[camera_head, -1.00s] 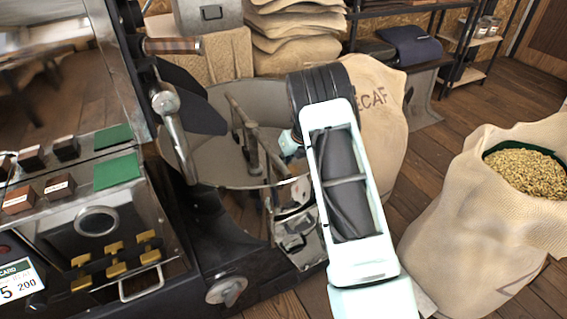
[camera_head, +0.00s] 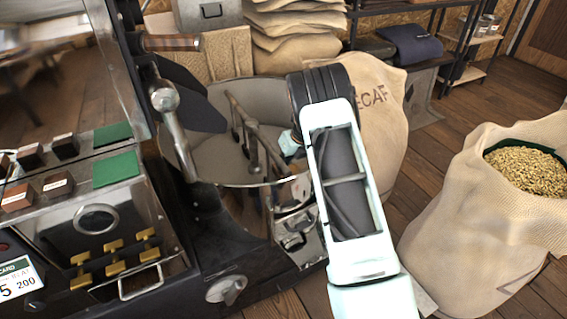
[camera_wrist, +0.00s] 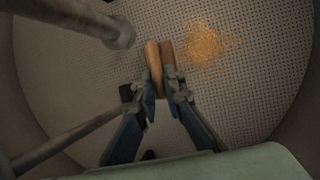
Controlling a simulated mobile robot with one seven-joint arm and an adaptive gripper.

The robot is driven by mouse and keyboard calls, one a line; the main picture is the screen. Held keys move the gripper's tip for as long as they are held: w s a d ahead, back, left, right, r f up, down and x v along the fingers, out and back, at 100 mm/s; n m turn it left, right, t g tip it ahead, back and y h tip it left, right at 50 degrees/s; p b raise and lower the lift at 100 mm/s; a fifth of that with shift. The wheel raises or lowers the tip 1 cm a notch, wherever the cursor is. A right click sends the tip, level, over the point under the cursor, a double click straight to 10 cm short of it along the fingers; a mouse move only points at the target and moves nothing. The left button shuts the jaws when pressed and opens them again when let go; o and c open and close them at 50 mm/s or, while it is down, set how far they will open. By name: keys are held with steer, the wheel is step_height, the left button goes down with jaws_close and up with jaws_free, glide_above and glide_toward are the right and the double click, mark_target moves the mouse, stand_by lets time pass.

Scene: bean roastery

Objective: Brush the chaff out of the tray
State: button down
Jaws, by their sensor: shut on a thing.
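The round tray (camera_head: 222,160) of the roasting machine stands left of my arm in the head view. Its perforated floor (camera_wrist: 85,85) and curved wall fill the wrist view. A patch of orange-tan chaff (camera_wrist: 206,44) lies on that floor at the upper right. My gripper (camera_wrist: 163,88) is shut on a brown wooden brush (camera_wrist: 154,62), over the tray floor. The chaff is just right of the brush in the picture. The brush's bristles are not visible, and I cannot tell whether it touches the floor.
Metal stirring arms (camera_head: 243,130) cross the tray, and a bar (camera_wrist: 85,18) shows close by in the wrist view. The roaster (camera_head: 75,220) is at left. A DECAF sack (camera_head: 375,115) stands behind my arm; an open bean sack (camera_head: 470,220) is right.

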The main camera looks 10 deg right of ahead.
steer(key=shift+f, duration=0.4)
steer(key=shift+d, duration=0.15)
